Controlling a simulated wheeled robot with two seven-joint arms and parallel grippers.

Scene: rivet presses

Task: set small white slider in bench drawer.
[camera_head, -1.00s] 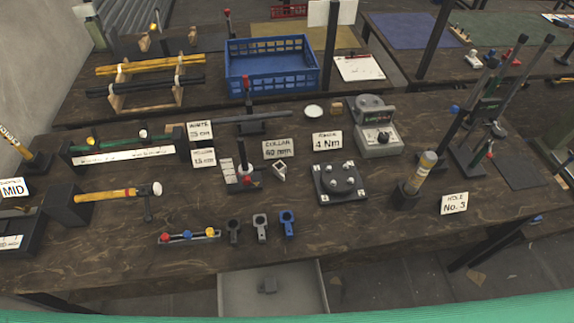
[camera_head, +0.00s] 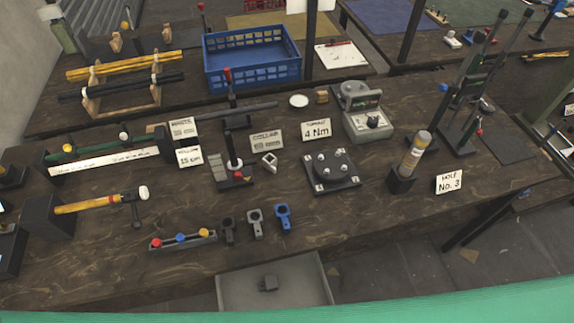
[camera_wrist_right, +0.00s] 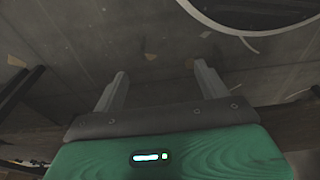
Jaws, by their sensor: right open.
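A small white slider (camera_head: 123,136) sits on the green rail (camera_head: 95,151) at the left of the bench, apart from a small yellow slider (camera_head: 68,148). My right gripper (camera_wrist_right: 160,75) shows only in the right wrist view. Its two fingers are spread and empty over grey floor, away from the slider and the drawer. My left gripper is not in view.
A hammer (camera_head: 95,203) on a dark block stands in front of the rail. A stand with coloured knobs (camera_head: 183,241) and several clamps (camera_head: 255,223) sit above the drawer. Label cards (camera_head: 189,156) stand right of the rail.

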